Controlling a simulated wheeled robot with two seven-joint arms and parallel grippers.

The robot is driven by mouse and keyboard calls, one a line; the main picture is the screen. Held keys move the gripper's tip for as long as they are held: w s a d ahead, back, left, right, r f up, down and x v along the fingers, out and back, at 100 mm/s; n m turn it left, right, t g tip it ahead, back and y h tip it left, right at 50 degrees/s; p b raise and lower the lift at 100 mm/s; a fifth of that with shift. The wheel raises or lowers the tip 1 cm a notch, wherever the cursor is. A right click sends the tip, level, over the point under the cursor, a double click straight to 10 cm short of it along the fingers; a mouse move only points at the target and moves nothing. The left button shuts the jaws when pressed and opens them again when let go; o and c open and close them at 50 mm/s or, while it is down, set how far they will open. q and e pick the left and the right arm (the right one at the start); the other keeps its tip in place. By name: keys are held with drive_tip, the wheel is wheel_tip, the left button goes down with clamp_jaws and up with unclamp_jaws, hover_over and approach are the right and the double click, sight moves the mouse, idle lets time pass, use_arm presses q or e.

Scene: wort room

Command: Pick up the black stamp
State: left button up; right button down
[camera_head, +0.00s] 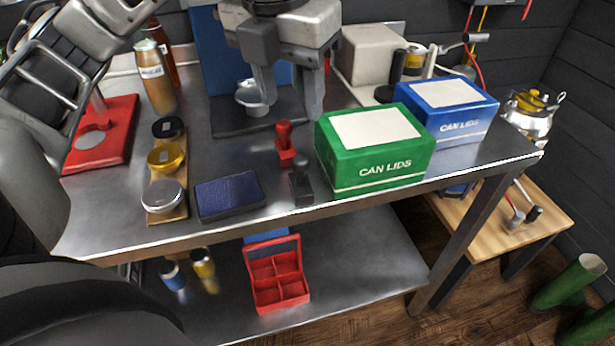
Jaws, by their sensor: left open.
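The black stamp (301,180) stands upright near the front edge of the metal table, just left of the green can-lids box. A red stamp (285,146) stands right behind it. My left gripper (286,112) reaches in from the top with its two fingers apart and pointing down. It is open and empty, and in the picture it lies above and behind both stamps, apart from the black one. My right gripper is not in view.
A green box (375,165) and a blue box (452,128) stand to the right. A dark blue pad (230,196) lies left of the black stamp, beside a wooden strip with several round tins (163,197). A red organiser (276,275) sits on the lower shelf.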

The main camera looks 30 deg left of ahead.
use_arm(q)
hover_over(300, 158)
drive_tip(key=f, duration=0.6)
drive_tip(key=shift+s+a, duration=0.15)
drive_tip(key=shift+s, duration=0.2)
drive_tip(key=shift+w+f, duration=0.2)
drive_tip(key=shift+f, duration=1.25)
drive_tip(key=shift+w+f, duration=0.2)
drive_tip(key=shift+f, duration=1.2)
drive_tip(key=c, duration=1)
